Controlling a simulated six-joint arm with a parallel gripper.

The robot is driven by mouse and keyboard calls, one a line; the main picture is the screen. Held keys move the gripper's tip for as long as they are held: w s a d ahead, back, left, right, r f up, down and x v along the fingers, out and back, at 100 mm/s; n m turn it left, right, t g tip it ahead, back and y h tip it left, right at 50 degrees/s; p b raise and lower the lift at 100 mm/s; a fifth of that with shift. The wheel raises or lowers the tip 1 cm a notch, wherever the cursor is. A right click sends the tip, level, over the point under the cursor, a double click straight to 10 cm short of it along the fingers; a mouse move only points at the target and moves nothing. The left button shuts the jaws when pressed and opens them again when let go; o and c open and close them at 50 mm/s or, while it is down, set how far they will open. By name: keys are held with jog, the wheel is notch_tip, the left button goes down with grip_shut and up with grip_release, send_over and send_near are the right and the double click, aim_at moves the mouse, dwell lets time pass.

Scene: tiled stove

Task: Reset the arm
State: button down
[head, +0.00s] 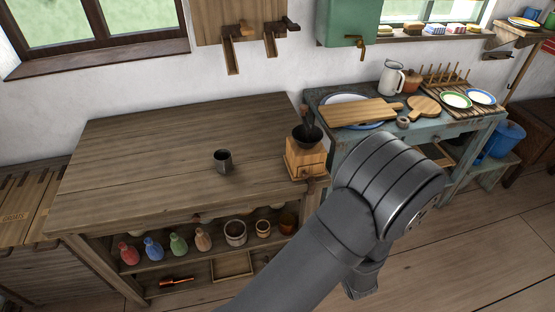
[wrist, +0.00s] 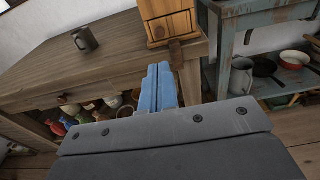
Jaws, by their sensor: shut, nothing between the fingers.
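My gripper (wrist: 159,74) shows in the wrist view as two blue fingers lying together, shut and empty. It is in front of the wooden table's (wrist: 120,60) edge, near the coffee grinder (wrist: 170,22), and seems to touch nothing, though the exact gap is hard to judge. In the head view my grey arm (head: 355,215) reaches up from the bottom and bends down at the right of the table. The fingers cannot be made out there.
A dark mug (head: 223,161) stands on the wooden table. The coffee grinder (head: 304,160) stands at its right edge. Bottles and pots fill the shelf below. A blue-grey side table (head: 430,129) with boards and plates stands behind my arm. Floor (head: 480,250) at right is clear.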

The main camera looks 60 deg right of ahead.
aim_at(306, 176)
jog(key=x, duration=1.3)
jog(key=shift+w+d+r, duration=0.1)
jog(key=shift+w+d, duration=0.15)
jog(key=c, duration=2.2)
grip_release()
